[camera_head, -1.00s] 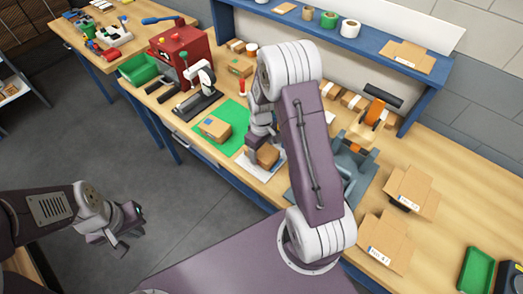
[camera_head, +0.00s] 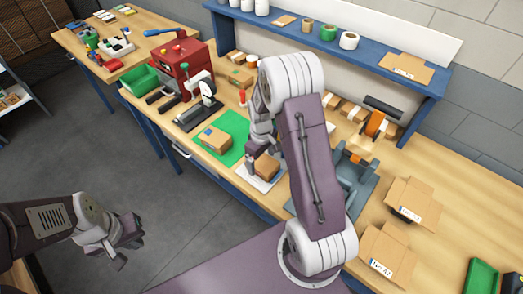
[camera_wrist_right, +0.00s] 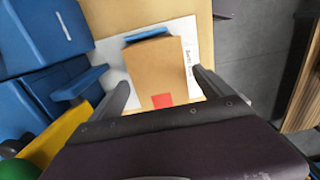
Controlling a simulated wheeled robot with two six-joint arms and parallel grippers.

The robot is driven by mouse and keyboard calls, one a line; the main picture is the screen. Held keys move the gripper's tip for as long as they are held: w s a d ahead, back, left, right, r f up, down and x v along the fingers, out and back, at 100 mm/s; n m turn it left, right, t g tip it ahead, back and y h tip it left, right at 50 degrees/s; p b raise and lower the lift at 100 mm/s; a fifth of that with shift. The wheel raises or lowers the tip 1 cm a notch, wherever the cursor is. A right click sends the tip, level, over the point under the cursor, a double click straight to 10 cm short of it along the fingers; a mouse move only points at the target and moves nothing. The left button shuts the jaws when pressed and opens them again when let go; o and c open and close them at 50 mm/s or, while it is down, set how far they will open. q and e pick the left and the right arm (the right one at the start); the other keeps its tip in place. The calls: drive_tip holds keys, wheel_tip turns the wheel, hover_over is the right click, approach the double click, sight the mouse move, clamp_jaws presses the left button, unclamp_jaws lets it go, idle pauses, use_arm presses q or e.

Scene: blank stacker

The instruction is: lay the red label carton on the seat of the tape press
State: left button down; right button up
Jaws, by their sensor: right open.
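The red label carton is a small brown box with a red patch, in the right wrist view (camera_wrist_right: 158,75). It sits on a white sheet (camera_wrist_right: 112,50), and also shows in the head view (camera_head: 267,167). My right gripper (camera_wrist_right: 163,80) is open, with one finger on each side of the carton. I cannot tell whether the fingers touch it. The blue-grey device with orange parts, likely the tape press (camera_head: 362,182), stands to the right of the carton, partly behind my right arm. My left gripper (camera_head: 127,248) hangs over the floor, clear of the bench; its fingers are too small to judge.
Left of the carton, another carton (camera_head: 215,139) lies on a green mat (camera_head: 236,127). A red machine (camera_head: 185,65) and green bin (camera_head: 138,80) stand further left. Open cardboard boxes (camera_head: 412,203) lie on the right. A blue shelf (camera_head: 380,60) runs along the back.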

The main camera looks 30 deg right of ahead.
sight(261, 162)
wheel_tip(261, 162, up, 10)
drive_tip(key=r, duration=0.1)
drive_tip(key=s+a+f+m, duration=0.1)
drive_tip(key=s+a+m, duration=0.1)
drive_tip(key=s, duration=0.4)
drive_tip(key=s+a+f+m+t, duration=0.1)
drive_tip(key=s+a+f+m, duration=0.1)
drive_tip(key=s+a, duration=0.3)
drive_tip(key=shift+s+a+m, duration=0.25)
drive_tip(key=shift+s+m, duration=0.15)
drive_tip(key=shift+s, duration=0.4)
